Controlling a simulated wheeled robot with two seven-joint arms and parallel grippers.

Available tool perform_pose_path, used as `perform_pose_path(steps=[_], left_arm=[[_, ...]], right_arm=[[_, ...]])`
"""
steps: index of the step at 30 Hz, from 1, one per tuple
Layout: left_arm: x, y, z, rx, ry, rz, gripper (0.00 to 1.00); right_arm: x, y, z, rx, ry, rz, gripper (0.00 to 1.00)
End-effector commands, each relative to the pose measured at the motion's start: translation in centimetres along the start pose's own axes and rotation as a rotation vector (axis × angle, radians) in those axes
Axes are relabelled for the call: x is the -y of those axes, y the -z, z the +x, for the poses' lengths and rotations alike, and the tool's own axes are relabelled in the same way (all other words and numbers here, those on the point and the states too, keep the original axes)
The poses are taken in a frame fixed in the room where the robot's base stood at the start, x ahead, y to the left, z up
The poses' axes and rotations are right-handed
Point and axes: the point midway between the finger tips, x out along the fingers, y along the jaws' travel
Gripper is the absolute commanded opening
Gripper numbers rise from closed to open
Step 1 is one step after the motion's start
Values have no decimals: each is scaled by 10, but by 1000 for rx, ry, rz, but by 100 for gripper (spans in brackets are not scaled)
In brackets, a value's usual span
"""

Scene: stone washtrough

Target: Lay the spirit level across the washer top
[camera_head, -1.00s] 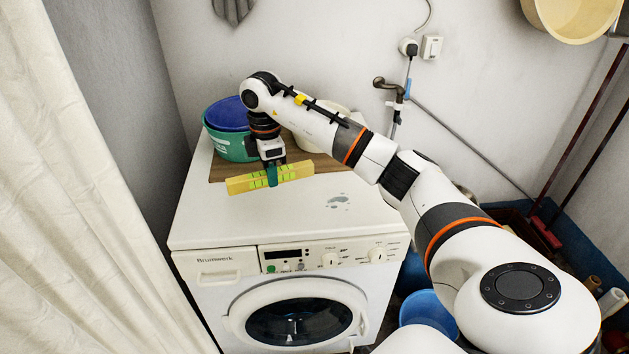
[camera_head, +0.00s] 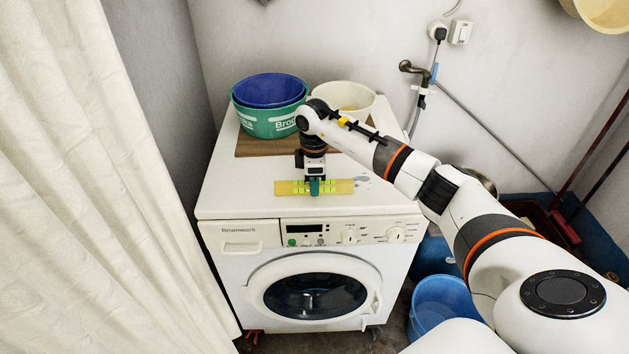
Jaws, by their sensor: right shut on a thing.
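The yellow spirit level (camera_head: 341,187) has bright green vials and lies left to right in the picture, roughly parallel to the washer's front edge. My right gripper (camera_head: 314,187) is shut on its middle from above. The level is over the front part of the white washer top (camera_head: 236,198); I cannot tell whether it touches the top or hangs just above it. My left gripper is not in view.
A brown board (camera_head: 258,147) at the back of the washer top carries a green basin (camera_head: 268,124) with a blue basin (camera_head: 270,88) in it. A cream bowl (camera_head: 345,95) stands beside them. A curtain (camera_head: 90,180) hangs at left. A blue bucket (camera_head: 440,305) stands on the floor at right.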

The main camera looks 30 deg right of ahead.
Motion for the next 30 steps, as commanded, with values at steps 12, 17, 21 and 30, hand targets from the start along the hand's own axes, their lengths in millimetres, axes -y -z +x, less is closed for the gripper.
perform_pose_path(steps=[12,17,21,30], left_arm=[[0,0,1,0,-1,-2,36],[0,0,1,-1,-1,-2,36],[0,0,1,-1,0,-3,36],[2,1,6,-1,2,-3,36]], right_arm=[[0,0,2,1,1,0,38],[0,0,2,1,1,0,43],[0,0,1,1,1,0,43],[2,0,-36,3,7,-1,43]])
